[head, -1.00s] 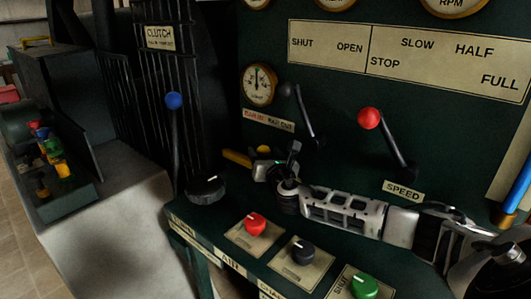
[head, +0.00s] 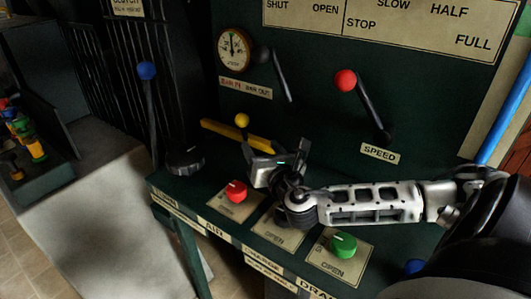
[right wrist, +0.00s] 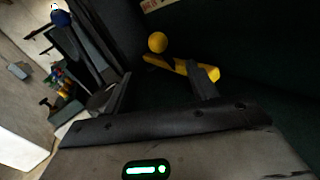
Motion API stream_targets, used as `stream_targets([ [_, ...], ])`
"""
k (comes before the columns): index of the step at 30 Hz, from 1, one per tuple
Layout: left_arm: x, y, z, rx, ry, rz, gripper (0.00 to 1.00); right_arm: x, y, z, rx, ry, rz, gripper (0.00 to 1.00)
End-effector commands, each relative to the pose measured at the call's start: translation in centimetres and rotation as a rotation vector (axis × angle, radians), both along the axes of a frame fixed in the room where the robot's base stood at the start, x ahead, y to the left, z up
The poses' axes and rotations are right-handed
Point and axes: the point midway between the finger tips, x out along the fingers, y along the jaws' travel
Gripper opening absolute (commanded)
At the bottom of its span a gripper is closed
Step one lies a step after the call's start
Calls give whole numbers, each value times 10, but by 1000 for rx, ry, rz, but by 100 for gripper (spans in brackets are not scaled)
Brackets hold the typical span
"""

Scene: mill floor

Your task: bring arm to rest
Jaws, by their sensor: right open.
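My right arm reaches in from the right in the head view, over the control desk (head: 215,195). Its gripper (head: 256,165) hangs in the air above the desk, with the red knob (head: 236,191) below and to its left and the green knob (head: 343,245) to its right. The black knob between them is hidden behind my gripper and wrist. In the right wrist view, the two fingers (right wrist: 160,88) stand apart with nothing between them; beyond them are a yellow ball (right wrist: 158,42) and a yellow bar (right wrist: 196,68). My left gripper is in neither view.
The back panel carries a red-balled speed lever (head: 345,80), a black-balled lever (head: 264,54) and a gauge (head: 233,47). A blue-balled clutch lever (head: 147,70) stands at left, near a black dial (head: 185,161). A blue post (head: 507,112) is at far right.

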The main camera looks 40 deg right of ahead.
Motion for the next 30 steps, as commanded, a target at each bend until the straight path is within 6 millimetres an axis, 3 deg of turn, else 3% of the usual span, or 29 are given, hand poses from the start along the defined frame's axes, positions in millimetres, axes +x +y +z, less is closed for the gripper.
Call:
stream_targets([
  [6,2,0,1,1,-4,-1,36,-16,6,0,0,0,0,58],
  [23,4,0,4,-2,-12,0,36,-16,6,0,1,0,0,58],
  [26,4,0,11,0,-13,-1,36,-16,6,7,1,0,0,58],
  [30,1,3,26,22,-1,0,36,-16,6,34,1,0,0,58],
])
